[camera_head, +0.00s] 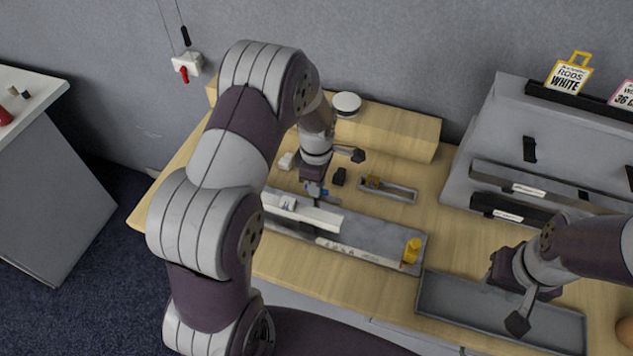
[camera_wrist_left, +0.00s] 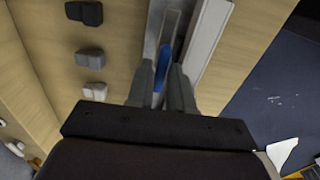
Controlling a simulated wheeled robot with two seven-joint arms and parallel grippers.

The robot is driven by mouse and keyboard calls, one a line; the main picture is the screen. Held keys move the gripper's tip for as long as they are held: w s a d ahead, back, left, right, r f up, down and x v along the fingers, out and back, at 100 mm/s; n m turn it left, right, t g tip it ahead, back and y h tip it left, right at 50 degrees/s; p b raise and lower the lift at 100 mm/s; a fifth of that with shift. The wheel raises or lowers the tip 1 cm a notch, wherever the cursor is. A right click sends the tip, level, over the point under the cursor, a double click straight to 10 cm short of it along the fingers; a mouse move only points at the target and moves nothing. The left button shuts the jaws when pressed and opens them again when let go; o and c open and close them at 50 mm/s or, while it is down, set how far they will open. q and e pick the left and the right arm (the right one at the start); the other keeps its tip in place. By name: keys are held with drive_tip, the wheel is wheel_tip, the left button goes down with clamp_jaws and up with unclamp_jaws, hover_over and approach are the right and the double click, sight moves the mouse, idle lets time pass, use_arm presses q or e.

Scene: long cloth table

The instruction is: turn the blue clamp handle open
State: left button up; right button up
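The blue clamp handle (camera_wrist_left: 162,65) shows in the left wrist view as a narrow upright strip beside a long pale rail. My left gripper (camera_wrist_left: 162,72) has one finger on each side of it, with a small gap visible, so I see no firm grip. In the head view the left gripper (camera_head: 316,188) points down at the long grey fixture (camera_head: 360,234), and only a bit of blue shows beside its fingers. My right gripper (camera_head: 505,268) hangs over the grey tray at the right; its fingertips cannot be made out.
Dark and white small blocks (camera_wrist_left: 90,58) lie on the wood beside the fixture. A yellow cylinder (camera_head: 412,250) stands on the fixture's right end. A small grey tray (camera_head: 401,195) lies behind. The grey tray (camera_head: 450,297) and a grey rack (camera_head: 486,140) are at the right.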

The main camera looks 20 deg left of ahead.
use_arm(q)
drive_tip(key=shift+o, duration=0.9)
drive_tip(key=shift+r, duration=0.4)
wheel_tip(320, 180, up, 12)
drive_tip(key=b, duration=0.2)
drive_tip(key=s+d+f+m, duration=0.1)
drive_tip(key=s+f+m, duration=0.1)
drive_tip(key=s+m, duration=0.5)
drive_tip(key=s+d+f+m+t, duration=0.1)
drive_tip(key=s+d+f+m, duration=0.1)
drive_tip(key=s+m, duration=0.6)
drive_tip(key=m, duration=0.4)
drive_tip(key=shift+s+d, duration=0.15)
